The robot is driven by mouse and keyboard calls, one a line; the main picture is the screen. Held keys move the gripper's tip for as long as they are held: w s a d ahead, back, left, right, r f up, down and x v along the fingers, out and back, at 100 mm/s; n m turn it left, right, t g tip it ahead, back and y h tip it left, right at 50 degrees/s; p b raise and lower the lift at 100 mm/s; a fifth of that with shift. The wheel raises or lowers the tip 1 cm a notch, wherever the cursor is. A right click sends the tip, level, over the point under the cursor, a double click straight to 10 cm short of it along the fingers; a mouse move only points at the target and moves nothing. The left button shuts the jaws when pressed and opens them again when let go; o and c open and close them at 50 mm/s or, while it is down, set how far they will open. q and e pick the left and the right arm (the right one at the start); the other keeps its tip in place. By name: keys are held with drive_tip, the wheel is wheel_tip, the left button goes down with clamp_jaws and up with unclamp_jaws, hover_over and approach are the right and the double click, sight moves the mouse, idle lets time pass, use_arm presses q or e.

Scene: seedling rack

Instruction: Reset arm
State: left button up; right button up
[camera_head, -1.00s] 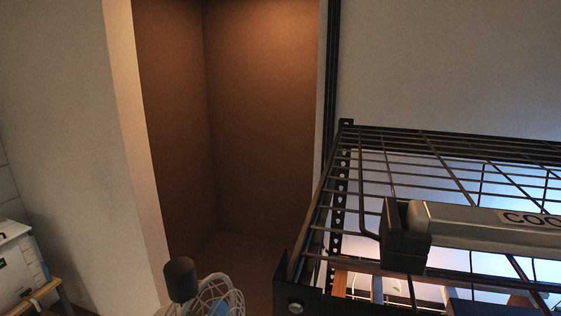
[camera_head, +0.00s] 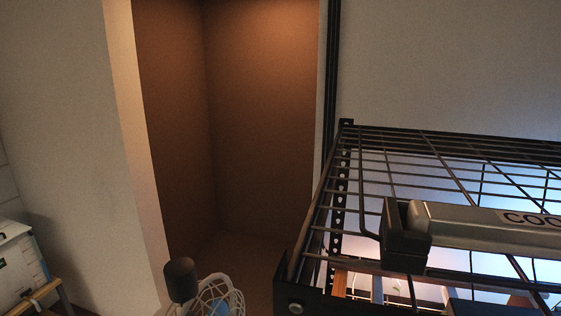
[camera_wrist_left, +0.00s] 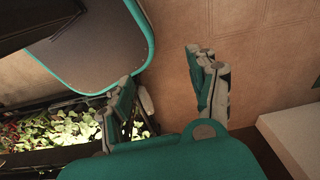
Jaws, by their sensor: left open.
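My left gripper (camera_wrist_left: 162,68) shows in the left wrist view with its two fingers spread apart. It is open, and nothing is between the fingers. The floor of pale brown tiles lies behind them. Green seedlings (camera_wrist_left: 65,130) in a dark tray show at the left, behind the left finger. Neither gripper can be made out in the head view. My right gripper is not in view.
In the head view, a black wire rack (camera_head: 345,185) fills the lower right, with a grey lamp bar (camera_head: 470,225) across it. A brown recess (camera_head: 260,120) is left of it. White boxes (camera_head: 18,260) stand at the far left. A white block (camera_wrist_left: 300,135) is right of the gripper.

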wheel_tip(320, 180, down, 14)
drive_tip(key=b, duration=1.4)
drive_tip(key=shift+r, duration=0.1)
